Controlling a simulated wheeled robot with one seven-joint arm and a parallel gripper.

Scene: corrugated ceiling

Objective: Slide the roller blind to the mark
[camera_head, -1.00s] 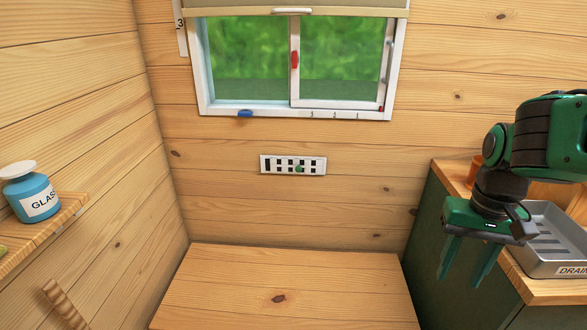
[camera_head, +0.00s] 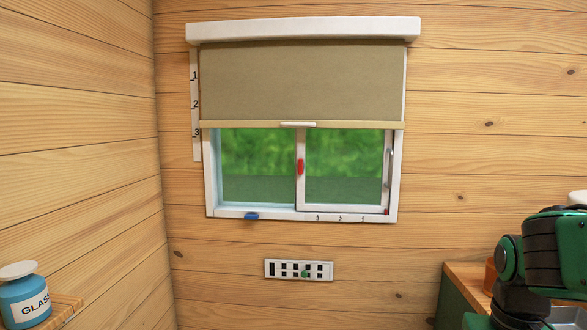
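The roller blind (camera_head: 300,82) is a tan sheet hanging from a white head box (camera_head: 305,29) over the window's upper part. Its pale bottom bar (camera_head: 240,125) has a small white handle (camera_head: 298,124) at its middle. A white scale (camera_head: 195,150) with marks 1, 2 and 3 runs down the left of the blind. The bottom bar hangs below mark 2, close to mark 3 and slightly above it. My arm is at the lower right, apart from the blind. My gripper's fingers are below the picture edge, and nothing of mine touches the handle.
The sliding window (camera_head: 345,170) below the blind has a red handle (camera_head: 300,166), and a blue piece (camera_head: 251,216) is on its sill. A slotted white panel (camera_head: 284,269) is on the wall below. A blue jar (camera_head: 24,303) stands at left, a counter (camera_head: 458,275) at right. The wall front is clear.

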